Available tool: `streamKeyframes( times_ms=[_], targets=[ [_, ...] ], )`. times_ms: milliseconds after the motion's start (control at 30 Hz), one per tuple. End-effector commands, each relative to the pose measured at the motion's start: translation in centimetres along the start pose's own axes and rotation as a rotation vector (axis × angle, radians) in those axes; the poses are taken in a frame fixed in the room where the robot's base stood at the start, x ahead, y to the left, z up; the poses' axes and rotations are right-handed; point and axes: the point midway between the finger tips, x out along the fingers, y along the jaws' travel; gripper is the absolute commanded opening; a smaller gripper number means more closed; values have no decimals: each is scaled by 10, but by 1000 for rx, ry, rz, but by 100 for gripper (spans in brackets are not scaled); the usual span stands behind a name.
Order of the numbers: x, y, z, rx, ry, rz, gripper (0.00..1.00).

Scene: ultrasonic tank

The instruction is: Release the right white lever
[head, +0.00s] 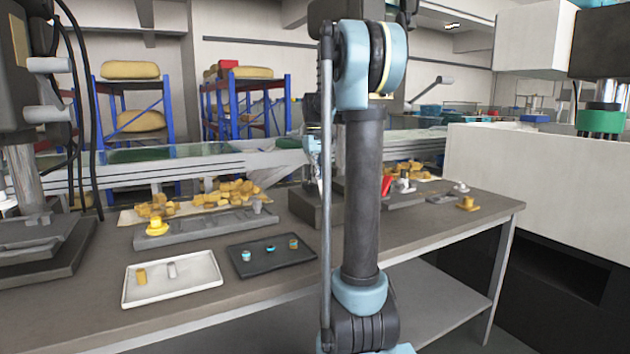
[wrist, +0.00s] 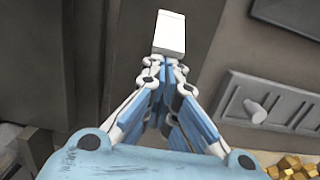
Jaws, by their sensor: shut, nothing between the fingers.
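In the wrist view, a white block-shaped lever (wrist: 169,32) lies just beyond the tips of my gripper (wrist: 166,66). The fingers are closed together, with nothing seen between them. The tips overlap the near end of the lever in the picture; I cannot tell whether they touch it. In the head view, part of my gripper (head: 313,148) shows left of my arm, mostly hidden. The lever cannot be made out there. Two pale handles (head: 48,65) (head: 46,114) stick out from the machine at far left.
The bench (head: 440,222) carries a white tray (head: 170,294), a black tray (head: 290,262) and a grey fixture (head: 190,233) with a yellow part. Yellow pieces (head: 230,192) lie behind. In the wrist view, a grey plate with a knob (wrist: 254,110) lies right of my gripper.

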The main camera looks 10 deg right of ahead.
Motion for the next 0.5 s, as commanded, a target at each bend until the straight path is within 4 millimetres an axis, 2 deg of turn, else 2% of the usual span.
streamKeyframes(
  times_ms=[500],
  targets=[
    [-6,-1,11,0,122,0,0]
  ],
)
